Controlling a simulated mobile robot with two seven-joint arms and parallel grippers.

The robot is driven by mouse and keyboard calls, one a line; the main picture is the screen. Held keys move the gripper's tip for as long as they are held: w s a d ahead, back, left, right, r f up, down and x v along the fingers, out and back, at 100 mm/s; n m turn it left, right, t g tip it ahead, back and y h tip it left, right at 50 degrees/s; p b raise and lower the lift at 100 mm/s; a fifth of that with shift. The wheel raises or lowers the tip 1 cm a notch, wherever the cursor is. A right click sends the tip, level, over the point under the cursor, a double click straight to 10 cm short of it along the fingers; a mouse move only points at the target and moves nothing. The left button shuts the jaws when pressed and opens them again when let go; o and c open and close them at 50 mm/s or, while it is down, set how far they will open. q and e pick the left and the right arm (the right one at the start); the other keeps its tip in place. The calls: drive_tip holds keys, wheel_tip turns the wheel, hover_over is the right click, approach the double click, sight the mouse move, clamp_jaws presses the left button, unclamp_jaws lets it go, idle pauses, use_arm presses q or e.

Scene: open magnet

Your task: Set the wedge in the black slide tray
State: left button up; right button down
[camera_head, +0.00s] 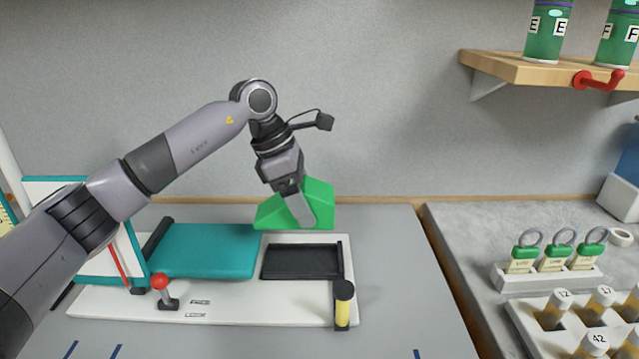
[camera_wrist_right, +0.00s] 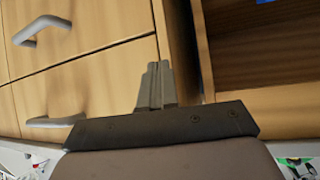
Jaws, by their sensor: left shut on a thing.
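The green wedge (camera_head: 320,203) is held in my left gripper (camera_head: 302,220), which is shut on it. A finger covers the wedge's middle. The wedge appears in the air, above and behind the black slide tray (camera_head: 301,262) in the head view. The tray is a shallow, empty rectangle set in a white base plate (camera_head: 230,306). My right gripper (camera_wrist_right: 155,85) shows in the right wrist view with its fingers together and nothing between them, in front of wooden drawers.
A teal block (camera_head: 205,251) lies left of the tray. A red-knobbed lever (camera_head: 160,284) and a black-capped yellow post (camera_head: 343,305) stand on the plate. Tagged green holders (camera_head: 555,260) and vials (camera_head: 553,310) stand on the right bench. A wooden shelf (camera_head: 545,70) hangs above.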

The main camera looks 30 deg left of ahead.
use_arm(q)
drive_tip(key=shift+w, duration=0.3)
drive_tip(key=shift+s+f+b, duration=0.15)
drive_tip(key=shift+f+b, duration=0.35)
wheel_tip(320, 180, down, 7)
drive_tip(key=b, duration=0.5)
drive_tip(key=shift+r, duration=0.15)
drive_tip(key=shift+f+b, duration=0.7)
drive_tip(key=shift+f, duration=0.65)
drive_tip(key=shift+f, duration=0.1)
drive_tip(key=o, duration=1.1)
